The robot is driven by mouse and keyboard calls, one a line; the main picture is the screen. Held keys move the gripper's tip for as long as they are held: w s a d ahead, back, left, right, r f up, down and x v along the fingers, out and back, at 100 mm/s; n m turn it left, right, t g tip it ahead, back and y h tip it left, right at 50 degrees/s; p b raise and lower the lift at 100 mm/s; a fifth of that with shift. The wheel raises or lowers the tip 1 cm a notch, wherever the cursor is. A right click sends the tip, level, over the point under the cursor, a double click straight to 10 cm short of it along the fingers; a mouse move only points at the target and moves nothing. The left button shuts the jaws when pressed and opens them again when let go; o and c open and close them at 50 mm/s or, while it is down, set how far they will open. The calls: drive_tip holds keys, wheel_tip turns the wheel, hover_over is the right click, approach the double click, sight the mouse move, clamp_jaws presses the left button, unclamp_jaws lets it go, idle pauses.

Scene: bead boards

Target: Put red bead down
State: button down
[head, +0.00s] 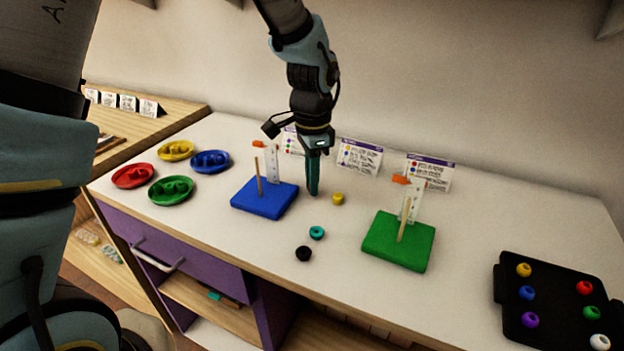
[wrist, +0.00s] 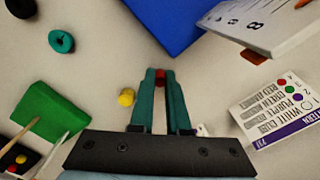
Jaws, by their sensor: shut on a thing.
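My gripper (head: 313,190) points straight down between the blue board and the yellow bead. In the wrist view its teal fingers (wrist: 160,88) are shut on the red bead (wrist: 160,75), which shows between the fingertips. In the head view the held bead is hidden by the fingers. The fingertips are at or close to the white tabletop; I cannot tell if the bead touches it.
A blue board (head: 264,198) with a peg is just left of my gripper. A yellow bead (head: 338,198) lies close right. Teal (head: 317,232) and black (head: 304,253) beads lie in front. A green board (head: 398,241) and black bead tray (head: 512,334) are further right.

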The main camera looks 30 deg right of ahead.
drive_tip(key=shift+f, duration=0.15)
drive_tip(key=c, duration=0.9)
unclamp_jaws()
